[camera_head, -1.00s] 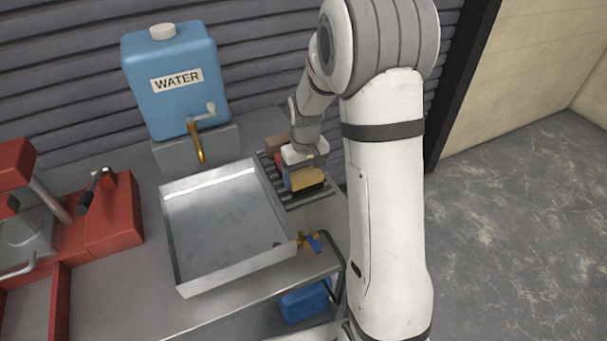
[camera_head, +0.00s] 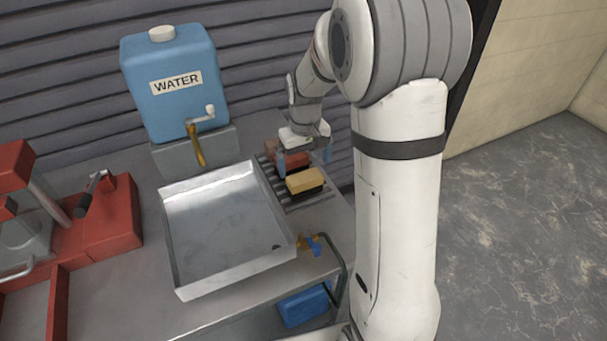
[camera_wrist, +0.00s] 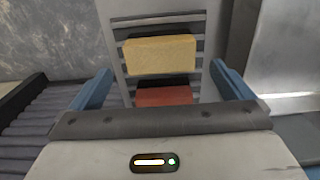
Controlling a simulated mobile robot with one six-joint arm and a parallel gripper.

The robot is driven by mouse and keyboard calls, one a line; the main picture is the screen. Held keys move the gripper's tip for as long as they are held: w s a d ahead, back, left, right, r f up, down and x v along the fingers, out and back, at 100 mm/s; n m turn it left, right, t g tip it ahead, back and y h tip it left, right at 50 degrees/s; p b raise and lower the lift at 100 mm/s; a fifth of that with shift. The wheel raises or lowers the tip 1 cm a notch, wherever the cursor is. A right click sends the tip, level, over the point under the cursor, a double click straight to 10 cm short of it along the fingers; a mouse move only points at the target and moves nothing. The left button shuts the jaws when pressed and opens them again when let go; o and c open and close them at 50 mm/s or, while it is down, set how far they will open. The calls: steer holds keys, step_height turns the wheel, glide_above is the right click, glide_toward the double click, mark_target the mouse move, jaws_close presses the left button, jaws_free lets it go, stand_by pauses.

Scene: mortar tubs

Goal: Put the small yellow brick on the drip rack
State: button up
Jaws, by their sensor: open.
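The small yellow brick (camera_head: 304,180) rests on the slatted drip rack (camera_head: 318,196), with a dark layer showing under its front edge. It also shows in the wrist view (camera_wrist: 160,55), lying across the rack's bars (camera_wrist: 158,22). A red-brown brick (camera_head: 290,160) lies behind it on the rack; in the wrist view the red brick (camera_wrist: 164,96) is nearer my gripper. My gripper (camera_head: 305,158) is open and empty, above and behind the yellow brick and apart from it. In the wrist view its blue fingers (camera_wrist: 160,85) are spread wide on either side of the bricks.
A shallow metal tray (camera_head: 225,230) with a brass and blue tap (camera_head: 312,243) is left of the rack. A blue water container (camera_head: 172,85) stands behind the tray. Red equipment (camera_head: 105,215) is at the left, and a corrugated wall (camera_head: 70,90) is behind the bench.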

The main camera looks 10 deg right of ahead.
mark_target(305, 177)
steer(key=s+r+m+t, duration=0.1)
steer(key=s+r, duration=0.9)
steer(key=r, duration=0.1)
steer(key=s+f+m+t, duration=0.1)
steer(key=s, duration=1.1)
steer(key=shift+s+a+t, duration=0.2)
steer(key=shift+t, duration=0.2)
steer(key=shift+c, duration=0.2)
